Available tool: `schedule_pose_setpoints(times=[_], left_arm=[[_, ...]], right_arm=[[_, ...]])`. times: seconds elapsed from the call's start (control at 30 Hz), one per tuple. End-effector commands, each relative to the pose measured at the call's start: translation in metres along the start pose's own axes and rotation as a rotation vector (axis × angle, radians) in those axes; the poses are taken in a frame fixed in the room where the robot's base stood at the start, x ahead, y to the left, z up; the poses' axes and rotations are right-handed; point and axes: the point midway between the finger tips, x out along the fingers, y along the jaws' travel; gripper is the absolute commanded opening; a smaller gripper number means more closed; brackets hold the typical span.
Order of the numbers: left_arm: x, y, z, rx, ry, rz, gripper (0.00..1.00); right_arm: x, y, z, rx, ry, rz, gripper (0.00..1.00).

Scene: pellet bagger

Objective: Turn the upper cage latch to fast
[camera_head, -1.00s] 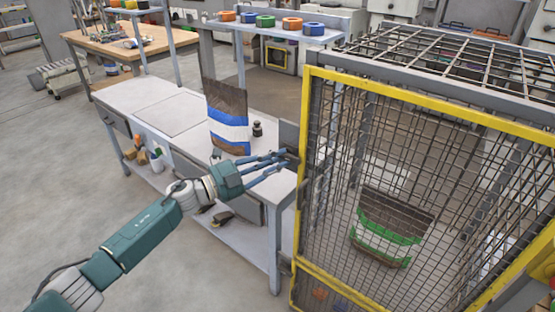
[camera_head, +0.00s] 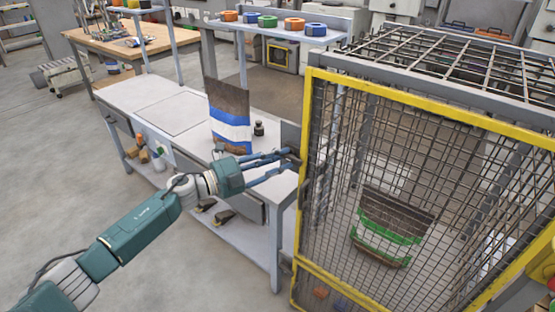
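The cage (camera_head: 420,105) has a yellow-framed mesh door, which looks closed, on the right. The upper cage latch is by the door's left post, but the fingertips and grey post parts make it hard to make out; its setting cannot be read. My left gripper (camera_head: 290,159) reaches in from the left with its tips right at this post, at upper door height. Its two blue fingers are apart with a gap between them. Whether they touch the latch cannot be told. My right gripper is not in view.
A bag with a blue and white band (camera_head: 230,118) and a small dark weight (camera_head: 259,129) stand on the white bench (camera_head: 125,92) behind my arm. A green-banded bag (camera_head: 388,232) is inside the cage. A shelf with colored rolls (camera_head: 268,30) is behind.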

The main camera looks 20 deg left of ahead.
Motion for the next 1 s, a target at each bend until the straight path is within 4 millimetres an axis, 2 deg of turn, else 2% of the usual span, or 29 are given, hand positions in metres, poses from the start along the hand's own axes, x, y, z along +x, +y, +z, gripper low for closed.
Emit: schedule_pose_setpoints(times=[0.57,0.73,1.0], left_arm=[[-0.003,0.002,0.002,-0.002,-0.005,0.003,0.36],[-0.026,0.004,0.001,-0.003,-0.005,0.006,0.36],[-0.084,0.004,0.001,-0.004,-0.004,0.006,0.36]], right_arm=[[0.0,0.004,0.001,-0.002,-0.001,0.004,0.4],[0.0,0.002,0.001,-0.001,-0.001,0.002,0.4],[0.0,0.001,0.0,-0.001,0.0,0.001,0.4]])
